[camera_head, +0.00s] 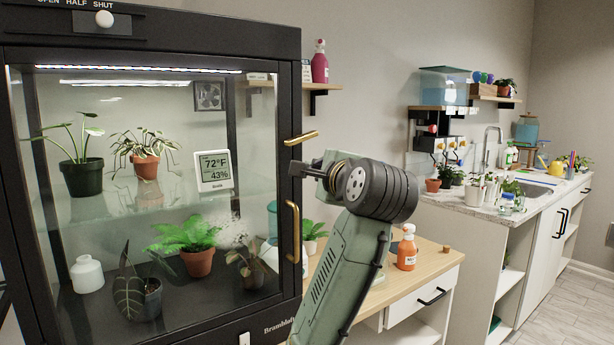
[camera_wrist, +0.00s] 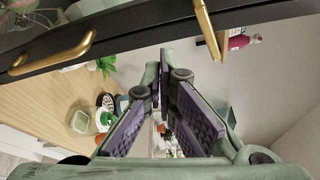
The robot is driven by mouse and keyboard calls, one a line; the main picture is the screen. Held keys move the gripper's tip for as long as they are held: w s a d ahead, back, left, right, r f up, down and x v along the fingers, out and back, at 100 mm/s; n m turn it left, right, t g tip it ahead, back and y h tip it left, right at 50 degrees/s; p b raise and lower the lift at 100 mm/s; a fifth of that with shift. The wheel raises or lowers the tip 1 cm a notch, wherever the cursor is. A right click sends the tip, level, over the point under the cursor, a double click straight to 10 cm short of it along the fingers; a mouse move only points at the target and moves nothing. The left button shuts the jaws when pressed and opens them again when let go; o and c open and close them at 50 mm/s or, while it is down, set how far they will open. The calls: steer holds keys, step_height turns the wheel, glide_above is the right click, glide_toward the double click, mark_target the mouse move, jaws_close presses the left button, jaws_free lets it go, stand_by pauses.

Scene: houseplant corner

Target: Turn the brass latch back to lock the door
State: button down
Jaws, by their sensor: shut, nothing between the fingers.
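The brass latch (camera_head: 301,138) is a short bar on the right edge of the black cabinet door frame. It lies near horizontal, its right end a little higher and sticking out past the edge. In the wrist view the latch (camera_wrist: 207,30) is at the top, above my fingers and apart from them. The glass door (camera_head: 150,200) looks closed, with a brass pull handle (camera_head: 293,230) below the latch; the handle also shows in the wrist view (camera_wrist: 55,52). My gripper (camera_head: 298,169) is shut and empty, just below the latch; its purple-padded fingers (camera_wrist: 163,84) show in the wrist view.
A wooden side table (camera_head: 400,283) with an orange bottle (camera_head: 406,248) stands right of the cabinet, below my arm. A wall shelf (camera_head: 318,87) with a magenta bottle (camera_head: 320,62) is behind. The air right of the latch looks clear.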

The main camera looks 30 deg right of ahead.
steer(key=s, duration=0.1)
steer(key=s+r, duration=0.1)
steer(key=s, duration=0.2)
steer(key=shift+s+r+b, duration=0.25)
steer(key=shift+s+b, duration=0.05)
steer(key=shift+b, duration=0.1)
